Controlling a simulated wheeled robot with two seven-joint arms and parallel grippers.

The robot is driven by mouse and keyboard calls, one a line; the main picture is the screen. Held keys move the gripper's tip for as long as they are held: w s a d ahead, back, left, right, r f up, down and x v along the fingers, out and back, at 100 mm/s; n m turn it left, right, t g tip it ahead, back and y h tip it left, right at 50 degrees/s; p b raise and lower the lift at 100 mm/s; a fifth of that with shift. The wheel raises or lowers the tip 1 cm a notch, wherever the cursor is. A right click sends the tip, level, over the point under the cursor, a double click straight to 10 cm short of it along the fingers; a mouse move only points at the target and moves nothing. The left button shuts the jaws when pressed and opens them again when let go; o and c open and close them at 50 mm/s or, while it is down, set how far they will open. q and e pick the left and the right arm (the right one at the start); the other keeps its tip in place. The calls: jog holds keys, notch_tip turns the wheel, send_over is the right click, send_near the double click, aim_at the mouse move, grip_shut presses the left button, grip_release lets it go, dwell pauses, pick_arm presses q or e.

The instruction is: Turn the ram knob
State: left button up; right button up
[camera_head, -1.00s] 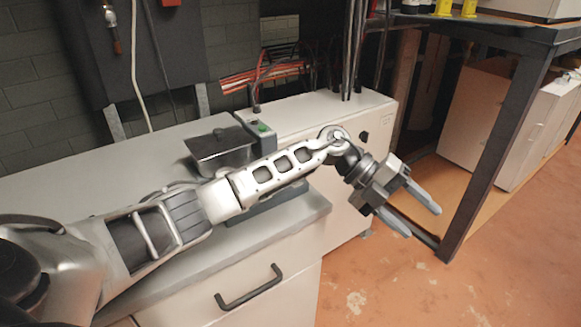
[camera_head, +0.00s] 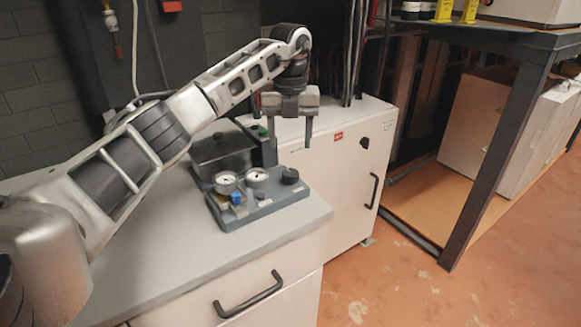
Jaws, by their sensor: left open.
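A grey device (camera_head: 262,207) with two round gauges (camera_head: 257,178) sits on the counter. It has a black round knob (camera_head: 290,176) at its right end and a blue knob (camera_head: 237,198) at its front left. No readable label shows which one is the ram knob. My left gripper (camera_head: 290,143) is open and empty, pointing down above the black knob and apart from it. My right gripper is out of view.
A dark lidded box (camera_head: 221,152) stands behind the gauges. A white cabinet (camera_head: 340,170) with a dark knob (camera_head: 364,143) and a handle stands to the right. A dark-framed table (camera_head: 500,150) is further right, with open floor in front.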

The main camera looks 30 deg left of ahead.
aim_at(290, 172)
pick_arm(q)
notch_tip(290, 172, down, 8)
jog(key=shift+c, duration=0.3)
jog(key=c, duration=0.9)
